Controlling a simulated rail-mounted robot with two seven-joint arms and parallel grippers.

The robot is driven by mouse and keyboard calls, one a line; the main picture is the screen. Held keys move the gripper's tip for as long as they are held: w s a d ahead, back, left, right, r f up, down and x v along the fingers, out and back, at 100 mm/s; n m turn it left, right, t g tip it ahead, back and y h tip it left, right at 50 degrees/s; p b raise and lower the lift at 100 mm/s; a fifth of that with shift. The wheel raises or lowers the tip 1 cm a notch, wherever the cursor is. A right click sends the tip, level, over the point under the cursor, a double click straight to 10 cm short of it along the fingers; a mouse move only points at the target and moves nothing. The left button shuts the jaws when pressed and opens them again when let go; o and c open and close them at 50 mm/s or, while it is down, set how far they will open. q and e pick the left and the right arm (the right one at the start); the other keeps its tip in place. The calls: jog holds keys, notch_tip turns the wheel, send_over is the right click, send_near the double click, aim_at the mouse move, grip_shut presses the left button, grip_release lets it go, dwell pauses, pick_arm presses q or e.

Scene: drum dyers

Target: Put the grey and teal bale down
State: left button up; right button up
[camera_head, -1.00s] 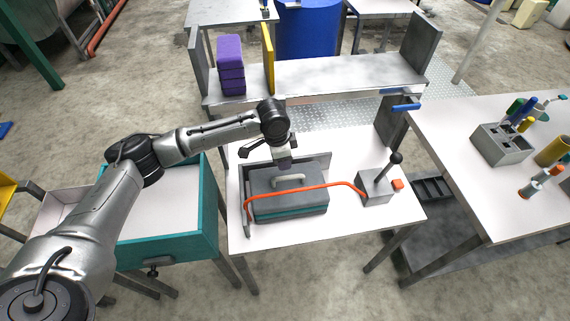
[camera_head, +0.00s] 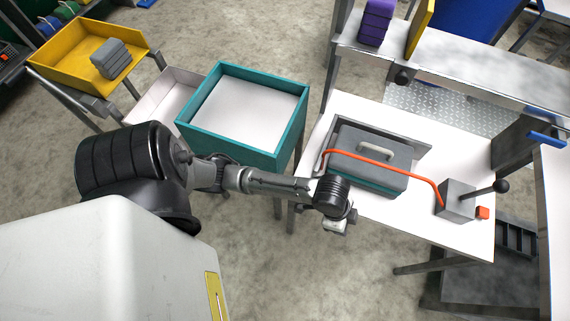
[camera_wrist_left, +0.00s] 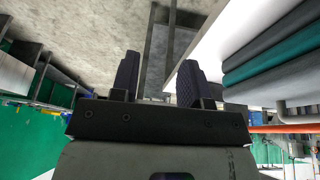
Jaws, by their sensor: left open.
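The grey and teal bale (camera_head: 378,182) is a layered block in an angle-sided grey frame (camera_head: 425,152) on the white table. A pale handle (camera_head: 376,150) stands on its grey top. An orange hose crosses over it. In the left wrist view the bale's grey and teal layers (camera_wrist_left: 280,50) fill the upper right, apart from the fingers. My left gripper (camera_head: 338,228) is at the table's near left edge, beside the bale and clear of it. It also shows in the left wrist view (camera_wrist_left: 158,80), its two dark fingers apart with nothing between them. My right gripper is out of view.
An empty teal-walled tray (camera_head: 298,110) stands left of the table. A yellow tray (camera_head: 60,68) holds a grey bundle (camera_head: 112,60). A lever box (camera_head: 455,200) is at the table's right. A shelf behind holds a purple stack (camera_head: 375,22).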

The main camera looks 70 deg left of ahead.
pick_arm(q)
jog(key=s+a+n+y, duration=0.1)
jog(key=s+a+n, duration=0.1)
jog(key=s, duration=0.5)
jog(key=s+a+n+y, duration=0.1)
jog(key=s+a+n, duration=0.2)
jog(key=s, duration=0.4)
jog(key=shift+s+n+t+y, duration=0.3)
jog(key=shift+s+n+y, duration=0.1)
jog(key=shift+r, duration=0.1)
